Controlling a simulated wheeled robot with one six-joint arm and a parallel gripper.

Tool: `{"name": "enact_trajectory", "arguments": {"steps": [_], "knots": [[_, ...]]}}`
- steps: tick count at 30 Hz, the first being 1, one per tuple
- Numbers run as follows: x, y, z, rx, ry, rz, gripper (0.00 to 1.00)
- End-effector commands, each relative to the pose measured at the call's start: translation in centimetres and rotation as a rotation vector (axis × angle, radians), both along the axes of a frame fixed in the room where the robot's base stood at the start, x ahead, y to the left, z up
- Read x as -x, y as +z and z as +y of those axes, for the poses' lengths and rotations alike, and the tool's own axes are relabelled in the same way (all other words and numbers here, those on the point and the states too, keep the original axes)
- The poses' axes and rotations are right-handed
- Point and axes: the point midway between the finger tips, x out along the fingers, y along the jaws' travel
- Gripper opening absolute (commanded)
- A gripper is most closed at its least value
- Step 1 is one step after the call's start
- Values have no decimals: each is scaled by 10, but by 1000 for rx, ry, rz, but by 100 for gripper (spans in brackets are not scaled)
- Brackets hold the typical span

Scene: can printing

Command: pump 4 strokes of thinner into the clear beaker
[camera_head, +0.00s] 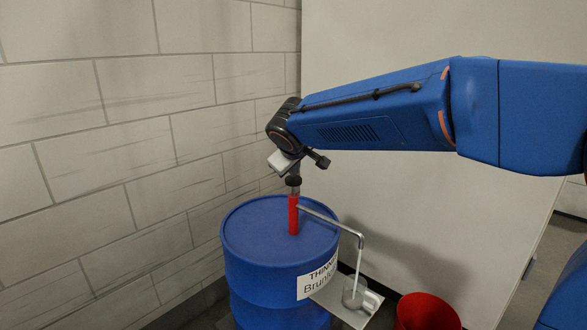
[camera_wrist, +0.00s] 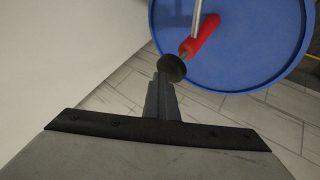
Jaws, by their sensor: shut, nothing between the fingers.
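A blue drum (camera_head: 265,225) marked thinner stands by the tiled wall. A red hand pump (camera_head: 293,214) with a black knob (camera_head: 293,181) rises from its lid. My gripper (camera_head: 296,173) is shut and empty right above the knob, pointing down. In the wrist view its fingertips (camera_wrist: 164,80) are at the knob (camera_wrist: 171,67); I cannot tell whether they touch. The pump's metal spout (camera_head: 335,222) runs right and bends down to the clear beaker (camera_head: 354,295). A thin pale line reaches into the beaker; I cannot tell if it is liquid.
The beaker stands on a small shelf (camera_head: 334,302) at the drum's right side. A red bin (camera_head: 427,312) stands on the floor to the right. A tiled wall (camera_head: 120,150) is close on the left, and a pale wall (camera_head: 400,220) is behind.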

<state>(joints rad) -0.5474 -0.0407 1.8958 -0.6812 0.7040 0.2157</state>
Motion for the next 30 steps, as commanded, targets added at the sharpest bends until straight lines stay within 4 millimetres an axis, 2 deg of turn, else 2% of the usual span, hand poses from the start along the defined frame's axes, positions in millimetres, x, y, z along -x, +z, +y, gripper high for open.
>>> {"name": "enact_trajectory", "arguments": {"steps": [30], "knots": [[0,-11,0,1,0,2,0]]}}
